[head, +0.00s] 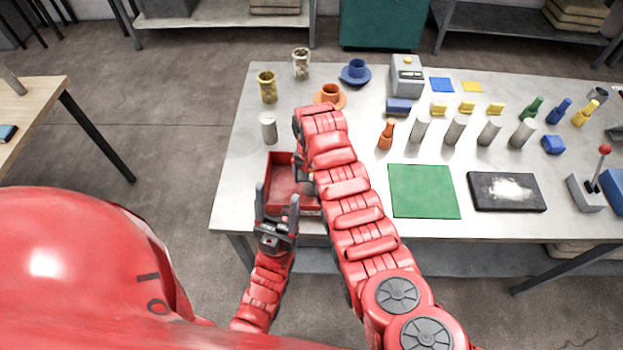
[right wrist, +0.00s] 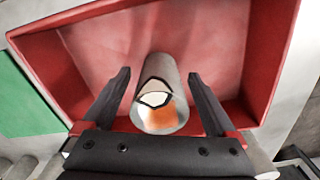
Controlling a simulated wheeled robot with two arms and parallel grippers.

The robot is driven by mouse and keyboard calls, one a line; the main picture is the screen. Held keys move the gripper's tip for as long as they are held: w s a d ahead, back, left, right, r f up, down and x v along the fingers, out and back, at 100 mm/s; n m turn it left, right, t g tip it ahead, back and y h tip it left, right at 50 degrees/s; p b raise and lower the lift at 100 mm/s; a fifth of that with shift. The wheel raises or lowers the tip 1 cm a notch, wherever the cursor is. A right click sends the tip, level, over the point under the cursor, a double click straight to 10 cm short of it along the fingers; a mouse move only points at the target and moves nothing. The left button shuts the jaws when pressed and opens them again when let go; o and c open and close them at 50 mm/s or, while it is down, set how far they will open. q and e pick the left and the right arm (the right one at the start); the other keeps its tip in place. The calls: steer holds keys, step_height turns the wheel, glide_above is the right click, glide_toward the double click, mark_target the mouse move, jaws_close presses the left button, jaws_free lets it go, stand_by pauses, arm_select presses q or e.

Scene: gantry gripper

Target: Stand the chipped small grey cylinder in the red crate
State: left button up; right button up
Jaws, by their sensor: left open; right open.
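The chipped small grey cylinder (right wrist: 160,95) is inside the red crate (right wrist: 255,60) in the right wrist view. Its end facing the camera is orange and white, with a dark-edged chip; it looks upright, but its base contact is not clear. My right gripper (right wrist: 158,95) is open, with a finger on each side of the cylinder and visible gaps. In the head view the red crate (head: 281,172) is partly covered by my right arm, which hides the cylinder and most of that gripper. My left gripper (head: 276,208) is open and empty at the crate's front left.
Another grey cylinder (head: 268,130) stands behind the crate. Several grey cylinders and an orange bottle (head: 386,135) stand to the right. An orange cup (head: 331,93) and a yellow vase (head: 267,87) are at the back. A green mat (head: 423,190) lies right of my arm.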

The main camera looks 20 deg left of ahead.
steer(key=shift+w+r+b, duration=0.1)
steer(key=shift+r+b, duration=0.45)
steer(key=shift+r, duration=0.15)
step_height(320, 180, up, 3)
steer(key=shift+f+b, duration=0.1)
steer(key=shift+b, duration=0.9)
step_height(320, 180, up, 6)
steer(key=p, duration=0.3)
steer(key=shift+a+r+p, duration=0.1)
steer(key=shift+r+p, duration=0.1)
steer(key=shift+p, duration=0.2)
steer(key=shift+s+r, duration=0.2)
steer(key=shift+r, duration=0.35)
steer(key=shift+w+r, duration=0.1)
steer(key=shift+r, duration=0.05)
